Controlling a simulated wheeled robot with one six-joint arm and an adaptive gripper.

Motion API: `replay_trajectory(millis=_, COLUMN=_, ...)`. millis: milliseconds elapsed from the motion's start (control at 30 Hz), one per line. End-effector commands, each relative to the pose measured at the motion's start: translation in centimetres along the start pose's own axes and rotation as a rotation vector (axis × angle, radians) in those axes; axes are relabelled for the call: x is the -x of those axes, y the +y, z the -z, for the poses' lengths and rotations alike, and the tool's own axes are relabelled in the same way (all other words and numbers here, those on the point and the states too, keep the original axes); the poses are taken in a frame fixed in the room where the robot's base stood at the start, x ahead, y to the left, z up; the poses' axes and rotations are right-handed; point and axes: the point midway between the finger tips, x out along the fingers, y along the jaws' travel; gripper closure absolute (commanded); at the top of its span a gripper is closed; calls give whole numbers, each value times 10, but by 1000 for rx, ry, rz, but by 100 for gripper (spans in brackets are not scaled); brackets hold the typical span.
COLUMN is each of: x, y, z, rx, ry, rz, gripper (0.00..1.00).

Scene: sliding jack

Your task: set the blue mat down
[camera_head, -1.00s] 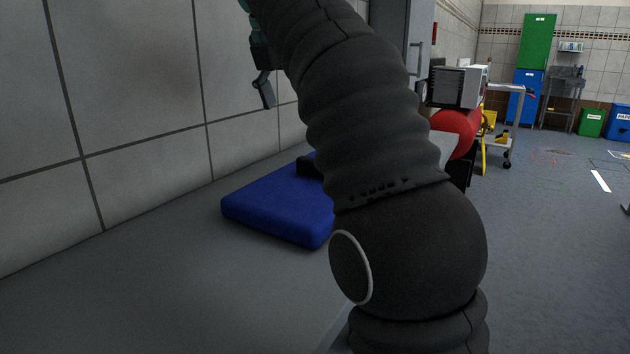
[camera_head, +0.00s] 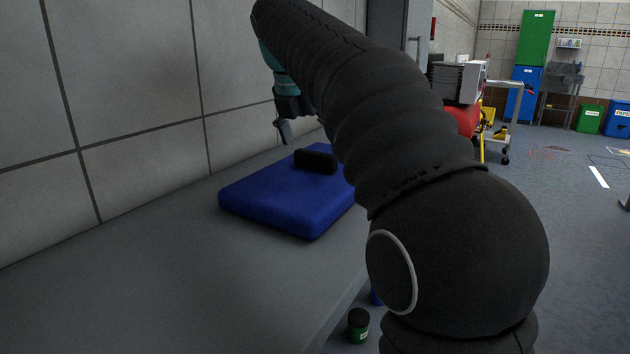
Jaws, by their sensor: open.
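The blue mat (camera_head: 265,205) is a thick dark blue pad lying flat on the grey counter (camera_head: 200,285), near the tiled wall. A black block-like piece (camera_head: 316,161) sits on its top toward the far side. My gripper (camera_head: 284,132) is above and behind the mat, close to the wall, partly hidden by my arm. One finger shows hanging down, apart from the mat. It is open and holds nothing that I can see. My arm covers the mat's right far corner.
The tiled wall (camera_head: 130,90) bounds the counter on the left. A small green and black jar (camera_head: 358,325) stands low beyond the counter's right edge. A red rounded thing (camera_head: 462,121) and a trolley (camera_head: 505,120) are farther back. The near counter is clear.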

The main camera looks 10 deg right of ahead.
Motion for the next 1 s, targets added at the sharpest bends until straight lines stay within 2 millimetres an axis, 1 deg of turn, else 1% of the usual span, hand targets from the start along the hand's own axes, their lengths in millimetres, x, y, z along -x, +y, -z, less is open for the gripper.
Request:
replay_trajectory(millis=33, x=-10, y=0, z=0, rx=0, ry=1, rz=2, gripper=0)
replay_trajectory(millis=200, x=-31, y=0, z=-1, rx=0, ry=1, rz=1, gripper=0)
replay_trajectory(millis=300, x=-34, y=0, z=-1, rx=0, ry=0, rz=-1, gripper=0)
replay_trajectory(millis=467, x=-34, y=1, z=-2, rx=0, ry=0, rz=-1, gripper=0)
replay_trajectory(millis=500, x=-34, y=1, z=-2, rx=0, ry=0, rz=-1, gripper=10)
replay_trajectory(millis=567, x=-34, y=1, z=-2, rx=0, ry=0, rz=-1, gripper=25)
replay_trajectory(millis=600, x=-34, y=1, z=-2, rx=0, ry=0, rz=-1, gripper=35)
replay_trajectory(millis=667, x=-34, y=1, z=-2, rx=0, ry=0, rz=-1, gripper=50)
replay_trajectory(millis=700, x=-33, y=1, z=-2, rx=0, ry=-1, rz=-1, gripper=60)
replay_trajectory(millis=733, x=-33, y=1, z=-2, rx=0, ry=0, rz=-1, gripper=62)
replay_trajectory(millis=1000, x=-30, y=1, z=-3, rx=0, ry=-1, rz=-1, gripper=63)
